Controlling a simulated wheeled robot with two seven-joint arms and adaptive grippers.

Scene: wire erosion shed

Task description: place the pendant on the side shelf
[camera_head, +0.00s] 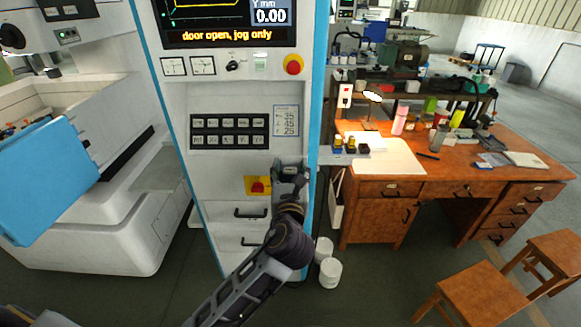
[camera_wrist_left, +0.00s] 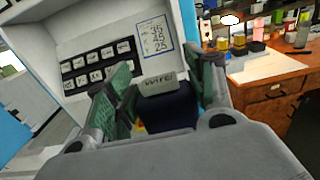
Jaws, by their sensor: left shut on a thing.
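My left gripper (camera_head: 291,172) is in front of the white machine column, at its right edge below the keypad. It is shut on a dark blue block with a grey lettered end, which I take to be the pendant (camera_wrist_left: 172,112). In the left wrist view the pendant sits between the two green-padded fingers (camera_wrist_left: 160,92). In the head view the gripper hides most of it, and I cannot tell whether it touches the column. My right gripper is not in view.
The column's blue edge (camera_head: 316,120) stands between my gripper and the shelf. A red stop knob on a yellow plate (camera_head: 257,186) is just left of the gripper. White tubs (camera_head: 330,272) stand on the floor. A cluttered wooden desk (camera_head: 470,165) is at right.

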